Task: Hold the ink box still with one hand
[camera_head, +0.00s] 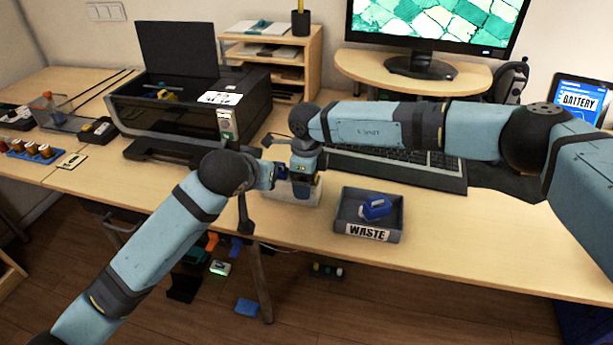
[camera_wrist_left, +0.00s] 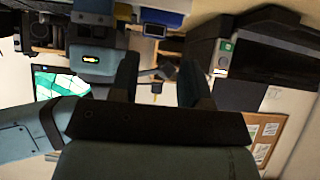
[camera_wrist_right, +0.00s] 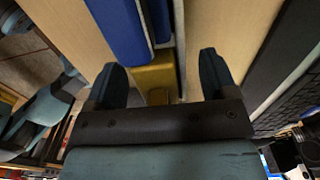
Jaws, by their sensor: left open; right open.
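A pale box, which I take for the ink box (camera_head: 284,196), sits on the desk left of the waste tray, mostly hidden by my grippers. In the right wrist view, a blue block (camera_wrist_right: 120,30) and a yellow block (camera_wrist_right: 155,78) lie ahead of my right gripper (camera_wrist_right: 163,70), between pale edges. My right gripper points down over the box, its fingers open. My left gripper (camera_wrist_left: 160,70) is open, close to the box's left side; its fingers have nothing visibly gripped between them. Contact with the box cannot be told.
A grey waste tray (camera_head: 369,233) holding a blue piece (camera_head: 376,207) stands to the right. A black printer (camera_head: 185,100) with its lid up stands behind at left. A keyboard (camera_head: 400,168) lies behind the tray. The desk's front edge is close. Several items lie on the floor.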

